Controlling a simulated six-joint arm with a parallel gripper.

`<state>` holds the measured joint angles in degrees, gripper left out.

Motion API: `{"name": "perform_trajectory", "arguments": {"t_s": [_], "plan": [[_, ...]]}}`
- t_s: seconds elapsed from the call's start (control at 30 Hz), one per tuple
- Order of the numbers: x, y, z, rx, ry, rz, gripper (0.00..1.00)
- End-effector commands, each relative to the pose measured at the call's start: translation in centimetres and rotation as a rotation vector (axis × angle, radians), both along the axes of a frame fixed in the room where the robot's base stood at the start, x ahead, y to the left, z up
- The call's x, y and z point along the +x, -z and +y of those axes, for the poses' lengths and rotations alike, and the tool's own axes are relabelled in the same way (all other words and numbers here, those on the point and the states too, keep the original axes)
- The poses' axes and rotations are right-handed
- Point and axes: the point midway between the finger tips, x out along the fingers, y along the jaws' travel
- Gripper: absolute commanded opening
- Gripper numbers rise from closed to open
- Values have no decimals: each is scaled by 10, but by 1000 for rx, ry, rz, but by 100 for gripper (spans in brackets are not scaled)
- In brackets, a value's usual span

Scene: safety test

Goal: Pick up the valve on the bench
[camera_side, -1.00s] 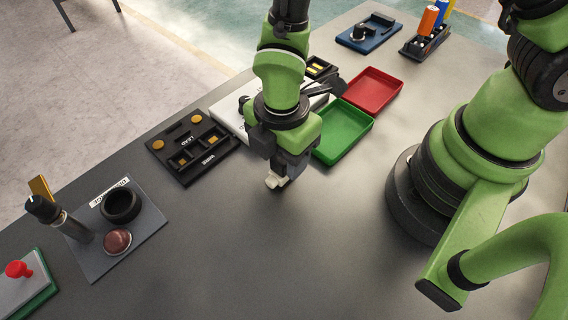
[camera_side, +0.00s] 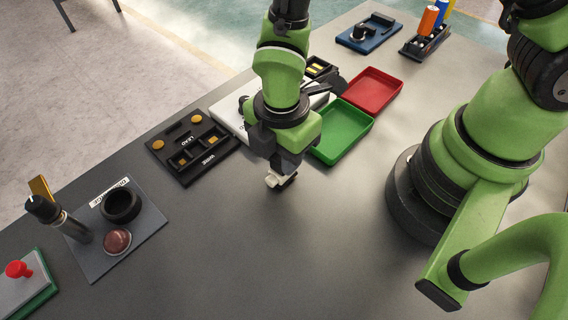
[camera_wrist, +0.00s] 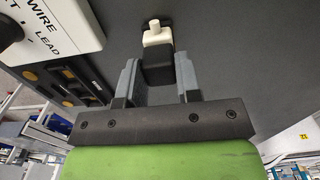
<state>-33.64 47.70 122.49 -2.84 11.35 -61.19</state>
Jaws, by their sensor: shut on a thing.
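The valve is a small piece with a cream-white part and a dark body. In the side view the valve (camera_side: 275,181) is at the tips of my gripper (camera_side: 283,172), which points down over the grey bench (camera_side: 260,250). In the wrist view the valve (camera_wrist: 156,38) shows its cream knob and black body between the two grey fingers of my gripper (camera_wrist: 157,65). My gripper is shut on the valve. The fingers partly hide it in the side view, and I cannot tell whether it is clear of the bench.
A green tray (camera_side: 344,153) and a red tray (camera_side: 372,108) stand just behind and right. A black panel (camera_side: 190,172) and a white box (camera_side: 226,117) lie to the left. A grey mat (camera_side: 145,235) carries a ring and a brown dome. The front bench is clear.

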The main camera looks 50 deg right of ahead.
Motion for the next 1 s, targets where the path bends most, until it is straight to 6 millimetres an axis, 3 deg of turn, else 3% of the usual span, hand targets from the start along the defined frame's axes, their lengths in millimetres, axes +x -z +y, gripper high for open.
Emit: {"name": "perform_trajectory", "arguments": {"t_s": [0.6,1.0], "plan": [[1,-52,0,2,-1,-4,7],[0,-61,0,0,-1,0,7]]}}
